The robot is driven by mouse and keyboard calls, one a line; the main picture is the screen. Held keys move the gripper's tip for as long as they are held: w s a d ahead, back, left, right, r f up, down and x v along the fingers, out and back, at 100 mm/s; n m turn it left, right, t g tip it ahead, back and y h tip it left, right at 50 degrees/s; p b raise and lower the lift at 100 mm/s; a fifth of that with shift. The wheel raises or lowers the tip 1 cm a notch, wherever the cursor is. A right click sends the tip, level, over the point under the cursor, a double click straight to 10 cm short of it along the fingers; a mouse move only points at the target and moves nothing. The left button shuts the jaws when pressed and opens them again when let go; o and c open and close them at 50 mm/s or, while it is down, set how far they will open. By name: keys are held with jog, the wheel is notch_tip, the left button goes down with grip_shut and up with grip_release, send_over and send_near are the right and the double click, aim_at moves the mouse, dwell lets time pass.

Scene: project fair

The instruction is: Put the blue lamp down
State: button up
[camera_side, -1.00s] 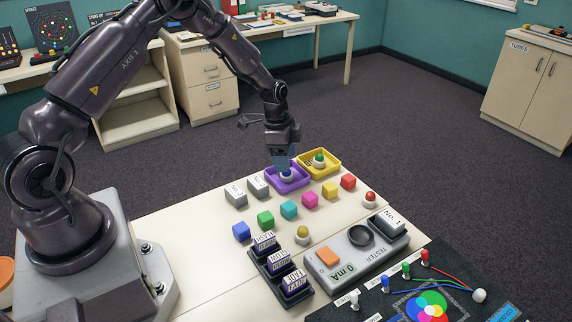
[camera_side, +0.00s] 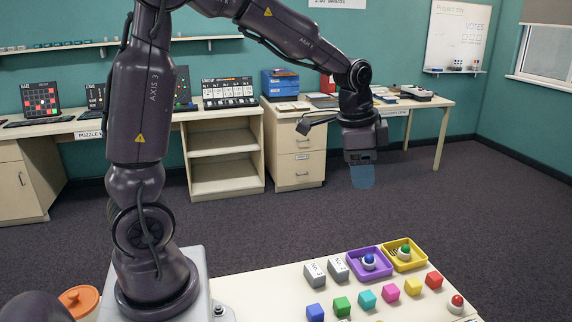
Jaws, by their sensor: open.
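The blue lamp (camera_side: 369,262), a blue dome on a white base, stands in the purple tray (camera_side: 386,272) on the table. My gripper (camera_side: 362,178) is up in the air above and behind the tray, well clear of the lamp. Its bluish fingers point down, open, with nothing seen between them.
A yellow tray (camera_side: 421,262) with a green lamp (camera_side: 404,250) stands right of the purple tray. Several coloured cubes (camera_side: 367,299) line the front, with a red lamp (camera_side: 456,304) at the right.

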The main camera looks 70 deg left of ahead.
jog(key=s+d+r+n+t, duration=0.1)
jog(key=s+d+r+n, duration=0.2)
jog(key=s, duration=0.6)
jog(key=s+d+r+n+t, duration=0.2)
jog(key=s+d+r, duration=0.1)
jog(key=s, duration=0.5)
jog(key=shift+s+d+n, duration=0.25)
jog(key=shift+s+n, duration=0.1)
jog(key=shift+n, duration=0.05)
